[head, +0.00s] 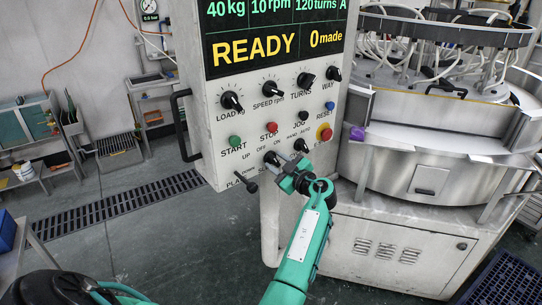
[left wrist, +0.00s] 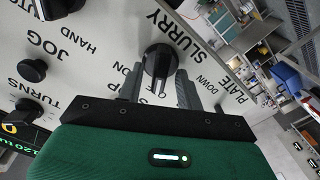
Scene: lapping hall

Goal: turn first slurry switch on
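The slurry switch is a black round knob (head: 271,158) on the lower part of the pale control panel (head: 215,165). In the left wrist view the knob (left wrist: 158,60) is beside the word SLURRY, with a light pointer bar on it. My left gripper (head: 288,170) is at the panel, just below and right of the knob. In the left wrist view its two grey fingers (left wrist: 159,85) stand apart, one on each side of the knob, with gaps showing. Whether they touch it cannot be told. My right gripper is not in view.
A similar black knob (head: 301,146) sits close to the right, near the red emergency button (head: 324,133). A plate lever (head: 247,182) sticks out at lower left. Green START (head: 234,141) and red STOP (head: 272,127) buttons are above. A display (head: 275,35) reads READY.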

